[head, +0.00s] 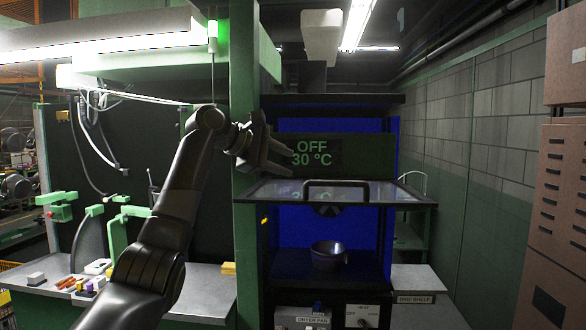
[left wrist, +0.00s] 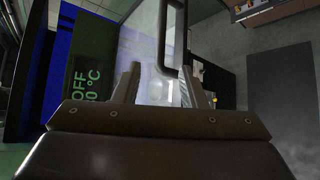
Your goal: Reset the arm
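My left arm (head: 177,205) is raised and stretched forward from the lower left of the head view. Its gripper (head: 286,162) is in front of the left part of the dryer, beside the green post and near the OFF 30 °C display (head: 318,153). In the left wrist view the fingers (left wrist: 160,75) stand apart with nothing solid held between them. The dryer's glass door (head: 255,191) juts out level, with its dark handle (head: 335,183) at the front. The handle also shows beyond the fingers in the left wrist view (left wrist: 162,35). My right gripper is out of view.
A dark pot (head: 328,256) sits inside the blue dryer below the glass door. A green post (head: 244,90) stands close beside my left gripper. A workbench (head: 205,285) with small parts is at left.

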